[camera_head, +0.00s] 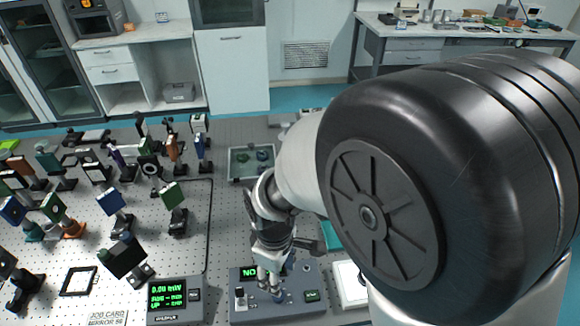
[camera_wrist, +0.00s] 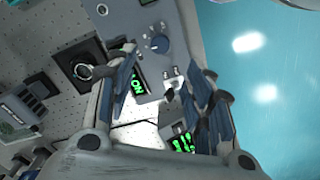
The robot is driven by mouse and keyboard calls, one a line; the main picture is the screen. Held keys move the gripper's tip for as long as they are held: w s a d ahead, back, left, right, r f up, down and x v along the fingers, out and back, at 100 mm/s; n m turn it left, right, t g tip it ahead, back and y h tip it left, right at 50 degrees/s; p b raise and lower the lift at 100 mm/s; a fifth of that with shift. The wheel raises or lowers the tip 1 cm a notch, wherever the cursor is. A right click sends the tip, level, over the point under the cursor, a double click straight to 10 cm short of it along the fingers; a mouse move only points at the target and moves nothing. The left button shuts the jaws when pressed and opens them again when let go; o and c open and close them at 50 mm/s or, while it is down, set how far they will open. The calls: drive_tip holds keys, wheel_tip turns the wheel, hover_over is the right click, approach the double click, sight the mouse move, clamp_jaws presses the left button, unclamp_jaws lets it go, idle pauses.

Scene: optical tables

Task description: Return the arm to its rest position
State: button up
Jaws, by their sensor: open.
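My arm comes in from the right in the head view. Its large dark joint covers much of the right side. My gripper (camera_head: 272,284) points down over a grey control box (camera_head: 240,312) at the front edge of the table. In the wrist view, my gripper (camera_wrist: 165,92) has its two blue-grey fingers spread apart with nothing held between them. The control box (camera_wrist: 125,22) lies below them, with a blue knob (camera_wrist: 160,44), a small toggle switch (camera_wrist: 173,84) and a lit green display (camera_wrist: 138,84). I cannot tell whether a finger touches the box.
A power meter (camera_head: 174,301) with green readouts stands left of the control box. Several mounted optics crowd the perforated table's left side. A grey tray (camera_head: 240,166) lies behind my arm. A white-topped device (camera_head: 350,284) sits to the right. Bare table (camera_head: 228,225) shows left of my gripper.

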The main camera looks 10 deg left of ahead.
drive_tip(key=s+d+r+m+t, duration=0.3)
drive_tip(key=d+r+m, duration=0.6)
drive_tip(key=d+r, duration=0.55)
drive_tip(key=s+d+r+m+t, duration=0.1)
drive_tip(key=s+d+r+m, duration=0.3)
drive_tip(key=s+d+m, duration=0.1)
drive_tip(key=shift+s+d+r+t+b, duration=0.15)
drive_tip(key=shift+s+d+t+b, duration=0.25)
drive_tip(key=shift+s, duration=0.3)
